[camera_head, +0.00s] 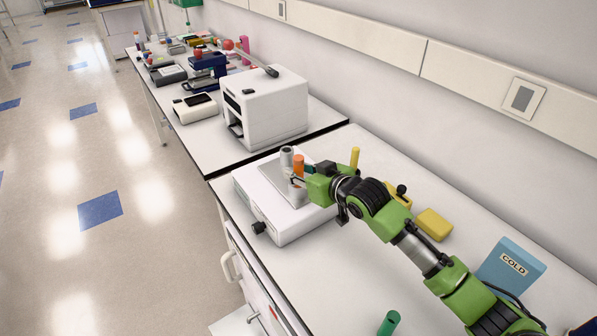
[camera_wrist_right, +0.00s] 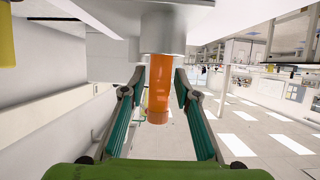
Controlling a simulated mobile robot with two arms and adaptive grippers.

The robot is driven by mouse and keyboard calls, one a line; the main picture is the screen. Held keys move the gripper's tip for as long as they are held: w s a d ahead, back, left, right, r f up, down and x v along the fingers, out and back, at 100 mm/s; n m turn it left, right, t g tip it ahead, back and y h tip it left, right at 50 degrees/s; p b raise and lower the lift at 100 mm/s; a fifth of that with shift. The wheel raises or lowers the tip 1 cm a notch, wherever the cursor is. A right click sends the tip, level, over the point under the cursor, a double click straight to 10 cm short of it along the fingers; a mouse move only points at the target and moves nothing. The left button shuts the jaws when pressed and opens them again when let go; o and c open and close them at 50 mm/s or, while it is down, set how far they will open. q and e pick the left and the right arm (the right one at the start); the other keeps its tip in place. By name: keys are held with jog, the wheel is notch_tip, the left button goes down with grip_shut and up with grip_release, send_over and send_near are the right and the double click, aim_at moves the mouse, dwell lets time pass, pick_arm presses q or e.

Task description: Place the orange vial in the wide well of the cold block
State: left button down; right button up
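The orange vial (camera_head: 299,163) stands upright at the metal block (camera_head: 270,173) on top of a white unit (camera_head: 262,203), beside a grey cylinder (camera_head: 286,157). In the upside-down right wrist view the orange vial (camera_wrist_right: 160,85) meets a grey cylindrical part (camera_wrist_right: 163,32), which appears to hold its lower end; how deep it sits is hidden. My right gripper (camera_head: 297,181) reaches in from the right. Its two fingers (camera_wrist_right: 159,82) stand on either side of the vial with visible gaps, not touching it. My left gripper is out of view.
A blue COLD sign (camera_head: 511,267), a yellow block (camera_head: 435,224) and a green tube (camera_head: 389,322) are on the bench to the right. A yellow vial (camera_head: 355,157) stands behind my gripper. A white cycler (camera_head: 265,108) stands beyond.

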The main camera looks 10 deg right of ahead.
jog(key=shift+r, duration=0.1)
jog(key=shift+r, duration=0.15)
jog(key=p+v, duration=0.9)
jog(key=v, duration=0.3)
dwell(0.5)
